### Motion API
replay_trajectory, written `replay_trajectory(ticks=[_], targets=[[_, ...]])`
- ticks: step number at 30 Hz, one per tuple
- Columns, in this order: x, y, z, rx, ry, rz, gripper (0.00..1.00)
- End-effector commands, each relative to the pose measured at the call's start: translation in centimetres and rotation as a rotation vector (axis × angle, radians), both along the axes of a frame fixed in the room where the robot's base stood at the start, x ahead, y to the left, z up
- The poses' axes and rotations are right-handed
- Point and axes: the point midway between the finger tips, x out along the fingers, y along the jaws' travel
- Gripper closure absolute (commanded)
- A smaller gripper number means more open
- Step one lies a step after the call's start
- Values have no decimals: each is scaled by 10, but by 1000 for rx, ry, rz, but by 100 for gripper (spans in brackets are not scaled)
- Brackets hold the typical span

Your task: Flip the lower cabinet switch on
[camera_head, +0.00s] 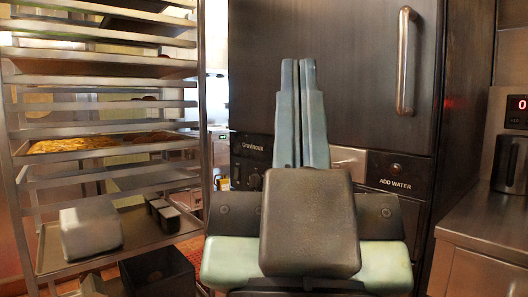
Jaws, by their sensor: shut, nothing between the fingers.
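The dark cabinet (340,50) stands straight ahead, with a large upper door and a control strip (384,170) below it. The strip carries an "ADD WATER" label, a small round fitting (397,167) at the right, and small dark controls (250,178) at the left. I cannot tell which of these is the lower switch. My gripper (299,64) has its two pale teal fingers side by side, shut and empty. They show in front of the door and strip; contact cannot be judged. My gripper's body hides the middle of the strip and much of the area below.
A metal rack (17,160) with several trays stands at the left, close to my arm. A vertical door handle (406,60) sticks out at the upper right. A steel counter (490,225) with a metal jug (509,165) borders the right side.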

Motion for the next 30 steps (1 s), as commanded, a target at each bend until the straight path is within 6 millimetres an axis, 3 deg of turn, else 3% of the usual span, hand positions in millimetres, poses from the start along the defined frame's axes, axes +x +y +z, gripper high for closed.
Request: replay_trajectory(ticks=[1, 30], targets=[[0, 0, 38, 1, 0, 1, 100], [0, 1, 370, 4, 1, 7, 100]])
